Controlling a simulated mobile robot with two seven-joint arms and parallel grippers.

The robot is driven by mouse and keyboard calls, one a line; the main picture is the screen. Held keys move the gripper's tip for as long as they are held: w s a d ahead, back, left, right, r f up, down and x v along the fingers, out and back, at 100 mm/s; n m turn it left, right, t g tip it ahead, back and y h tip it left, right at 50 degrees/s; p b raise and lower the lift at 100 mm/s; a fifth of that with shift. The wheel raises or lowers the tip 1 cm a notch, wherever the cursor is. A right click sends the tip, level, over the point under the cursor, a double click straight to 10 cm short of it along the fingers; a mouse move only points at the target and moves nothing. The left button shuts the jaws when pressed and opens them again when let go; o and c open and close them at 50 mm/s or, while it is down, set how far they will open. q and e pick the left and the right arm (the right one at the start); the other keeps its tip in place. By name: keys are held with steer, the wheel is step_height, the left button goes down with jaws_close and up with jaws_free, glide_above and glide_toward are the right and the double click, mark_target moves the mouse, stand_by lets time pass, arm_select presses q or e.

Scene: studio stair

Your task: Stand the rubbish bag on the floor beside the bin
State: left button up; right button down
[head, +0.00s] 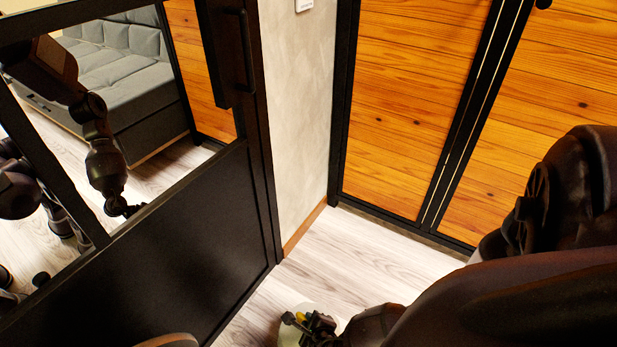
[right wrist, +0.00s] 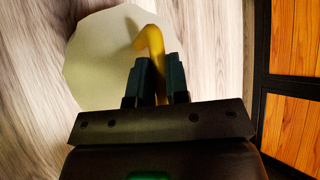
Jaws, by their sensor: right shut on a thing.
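The rubbish bag is a pale cream, many-sided shape (right wrist: 100,60) in the right wrist view, with a yellow tie (right wrist: 152,42) rising from it. My right gripper (right wrist: 158,82) is shut on this yellow tie. In the head view the gripper (head: 312,322) is at the bottom centre, with a pale part of the bag (head: 290,338) showing beneath it. I cannot tell whether the bag touches the floor. A pale curved rim (head: 168,341) shows at the bottom edge of the head view; I cannot tell if it is the bin. My left gripper is not directly in view.
A black-framed door or panel (head: 190,240) stands at the left; its pane shows a grey sofa (head: 130,85) and robot arm parts, apparently reflected. Wooden doors (head: 410,110) close off the back right. Bare pale floor (head: 350,255) lies between them.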

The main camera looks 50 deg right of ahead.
steer(key=shift+s+f+b, duration=0.25)
steer(key=shift+f+b, duration=0.25)
steer(key=shift+f, duration=0.9)
arm_select(q)
steer(key=shift+a+r+t, duration=0.1)
steer(key=shift+a+t, duration=0.05)
steer(key=shift+t, duration=0.25)
arm_select(e)
steer(key=shift+w, duration=0.2)
steer(key=c, duration=1.1)
jaws_free()
steer(key=shift+s, duration=0.1)
